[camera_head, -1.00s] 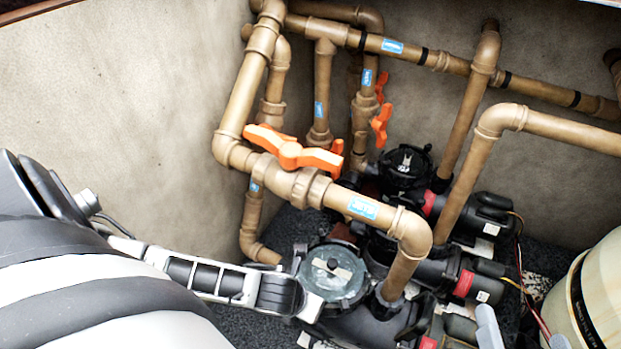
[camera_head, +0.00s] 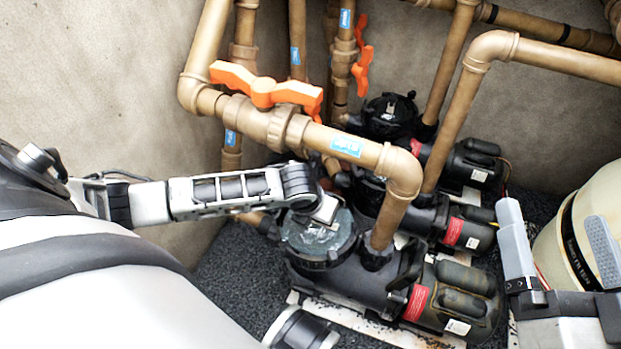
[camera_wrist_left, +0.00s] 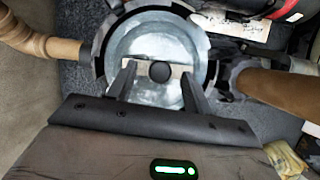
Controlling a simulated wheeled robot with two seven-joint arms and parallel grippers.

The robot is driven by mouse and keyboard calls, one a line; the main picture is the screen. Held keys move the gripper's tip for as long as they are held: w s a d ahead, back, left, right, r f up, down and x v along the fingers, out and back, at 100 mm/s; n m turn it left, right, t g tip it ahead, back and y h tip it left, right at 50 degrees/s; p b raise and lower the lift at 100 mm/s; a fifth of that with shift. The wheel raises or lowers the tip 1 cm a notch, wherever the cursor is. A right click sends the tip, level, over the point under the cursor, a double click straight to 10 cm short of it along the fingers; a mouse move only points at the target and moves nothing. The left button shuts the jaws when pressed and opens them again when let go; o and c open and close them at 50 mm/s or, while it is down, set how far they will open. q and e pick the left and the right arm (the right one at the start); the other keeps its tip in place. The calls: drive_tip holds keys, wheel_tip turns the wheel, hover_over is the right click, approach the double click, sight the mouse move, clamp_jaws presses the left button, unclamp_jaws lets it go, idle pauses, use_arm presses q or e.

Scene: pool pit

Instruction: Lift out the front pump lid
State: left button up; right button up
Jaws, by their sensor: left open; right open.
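The front pump lid (camera_head: 305,240) is a round, greyish see-through disc on the nearest black pump (camera_head: 345,285). In the left wrist view the lid (camera_wrist_left: 143,45) sits inside a dark ring (camera_wrist_left: 99,55), with a pale bar and a dark round knob (camera_wrist_left: 160,72) at its middle. My left gripper (camera_wrist_left: 158,72) is open, its fingers on either side of the knob; contact cannot be told. In the head view my left gripper (camera_head: 325,209) is over the lid and hides part of it. My right gripper (camera_head: 553,215) is open and empty at the right.
A brown pipe (camera_head: 392,205) drops into the front pump just right of the lid. Orange valve handles (camera_head: 265,88) stand above and behind. Two more pumps (camera_head: 390,115) sit farther back. A cream tank (camera_head: 600,200) stands at the right. Dark gravel (camera_head: 235,275) lies open left of the pump.

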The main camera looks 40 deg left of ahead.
use_arm(q)
drive_tip(key=shift+f, duration=0.1)
clamp_jaws()
drive_tip(key=c, duration=1)
unclamp_jaws()
drive_tip(key=shift+c, duration=0.2)
drive_tip(key=shift+r+p, duration=1.1)
drive_tip(key=shift+p, duration=0.3)
